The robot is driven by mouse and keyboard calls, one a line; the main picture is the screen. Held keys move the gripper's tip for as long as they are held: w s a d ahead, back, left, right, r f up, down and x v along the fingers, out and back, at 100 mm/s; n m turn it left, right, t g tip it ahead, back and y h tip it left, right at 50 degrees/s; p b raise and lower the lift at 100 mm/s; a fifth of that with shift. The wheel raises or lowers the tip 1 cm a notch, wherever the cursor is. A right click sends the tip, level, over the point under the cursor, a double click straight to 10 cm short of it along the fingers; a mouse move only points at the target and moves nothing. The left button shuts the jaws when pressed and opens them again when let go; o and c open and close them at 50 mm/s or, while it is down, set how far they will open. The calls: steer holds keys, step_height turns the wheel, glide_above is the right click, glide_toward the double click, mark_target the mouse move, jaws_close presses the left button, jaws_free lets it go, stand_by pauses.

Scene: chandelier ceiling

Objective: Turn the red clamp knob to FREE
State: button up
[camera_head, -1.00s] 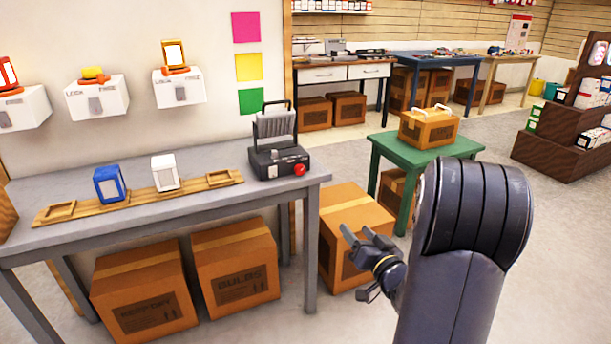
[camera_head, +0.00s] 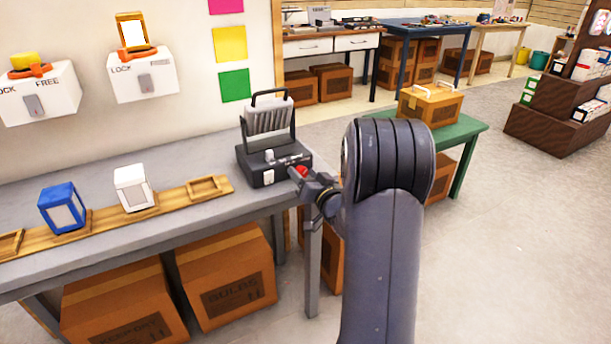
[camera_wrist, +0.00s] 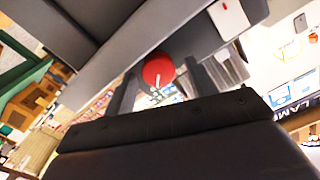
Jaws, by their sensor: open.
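The red knob (camera_head: 302,171) sits on the front right of a black device (camera_head: 262,167) with an upright ribbed grey part and a handle, at the right end of the grey bench (camera_head: 90,170). My gripper (camera_head: 299,181) is at the knob and partly covers it in the head view. In the wrist view the round red knob (camera_wrist: 158,70) lies between the two fingers of my open gripper (camera_wrist: 160,82). A white mark shows on the knob's face. I cannot tell whether the fingers touch it. No FREE marking beside the knob is readable.
White wall boxes (camera_head: 142,75) with grey levers and LOCK and FREE lettering hang above the bench. A blue block (camera_head: 62,208) and a white block (camera_head: 133,188) stand on a wooden rail. A green table (camera_head: 455,132) bears a cardboard box (camera_head: 430,103). Cartons (camera_head: 225,275) fill the space under the bench.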

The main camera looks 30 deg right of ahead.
steer(key=shift+c, duration=0.3)
steer(key=c, duration=0.9)
steer(key=shift+n+b, duration=0.3)
steer(key=shift+b, duration=0.1)
steer(key=n+b, duration=0.3)
steer(key=b, duration=0.1)
steer(key=shift+f, duration=0.2)
steer(key=n+b, duration=0.4)
steer(key=n, duration=0.1)
steer(key=shift+a, duration=0.15)
steer(key=shift+r+n+b, duration=0.1)
steer(key=shift+n+b, duration=0.45)
steer(key=shift+n, duration=0.35)
